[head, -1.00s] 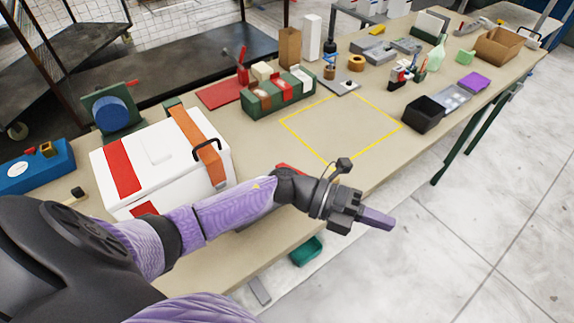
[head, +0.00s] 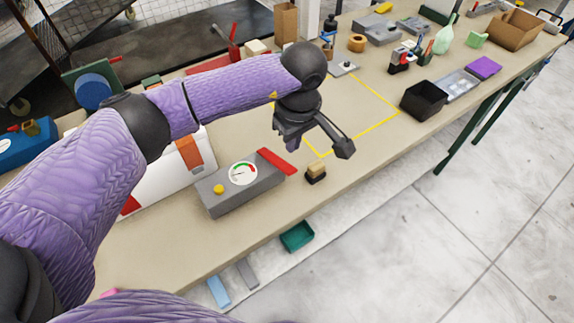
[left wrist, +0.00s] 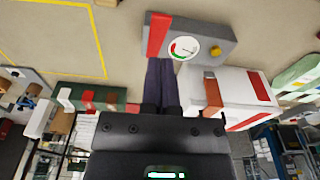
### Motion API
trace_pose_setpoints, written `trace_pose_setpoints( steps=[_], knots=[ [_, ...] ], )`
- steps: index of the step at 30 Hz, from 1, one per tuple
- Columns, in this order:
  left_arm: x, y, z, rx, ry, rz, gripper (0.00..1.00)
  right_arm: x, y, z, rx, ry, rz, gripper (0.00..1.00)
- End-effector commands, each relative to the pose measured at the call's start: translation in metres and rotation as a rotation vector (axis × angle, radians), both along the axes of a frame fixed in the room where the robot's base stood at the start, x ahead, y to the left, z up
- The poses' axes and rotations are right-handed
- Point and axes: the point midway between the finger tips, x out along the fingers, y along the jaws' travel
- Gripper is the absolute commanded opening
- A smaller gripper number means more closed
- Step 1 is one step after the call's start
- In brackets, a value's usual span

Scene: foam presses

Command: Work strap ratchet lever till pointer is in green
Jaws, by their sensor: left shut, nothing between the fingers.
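The ratchet unit is a grey box (head: 215,203) with a red lever (head: 277,162), a round white dial (head: 243,173) and a yellow button (head: 219,189). The dial has a green and red arc; its pointer is too small to read surely. The box also shows in the left wrist view (left wrist: 218,34), with the lever (left wrist: 158,36) beyond my fingers. My left gripper (head: 292,146) is shut and empty, above the table near the lever's far end, apparently apart from it. An orange strap (head: 189,153) crosses the white case (head: 172,185), partly hidden by my arm. My right gripper is out of view.
A small black and tan block (head: 316,172) stands right of the lever near the front edge. A black bin (head: 424,100) stands further right. A green bin (head: 297,236) is below the table edge.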

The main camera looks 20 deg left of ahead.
Motion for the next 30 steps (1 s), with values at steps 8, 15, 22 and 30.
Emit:
trace_pose_setpoints(
  steps=[8,15,22,30],
  knots=[
    [0.000,0.001,-0.019,-0.003,0.003,0.001,0.00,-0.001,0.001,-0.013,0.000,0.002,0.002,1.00],
    [0.002,0.003,-0.054,-0.003,0.004,0.002,0.00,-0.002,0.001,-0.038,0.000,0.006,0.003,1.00],
    [0.004,0.005,-0.071,-0.003,0.001,0.001,0.00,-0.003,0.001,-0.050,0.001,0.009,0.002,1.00],
    [0.004,0.005,-0.070,-0.003,0.001,0.001,0.00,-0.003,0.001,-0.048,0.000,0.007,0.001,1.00]
  ],
)
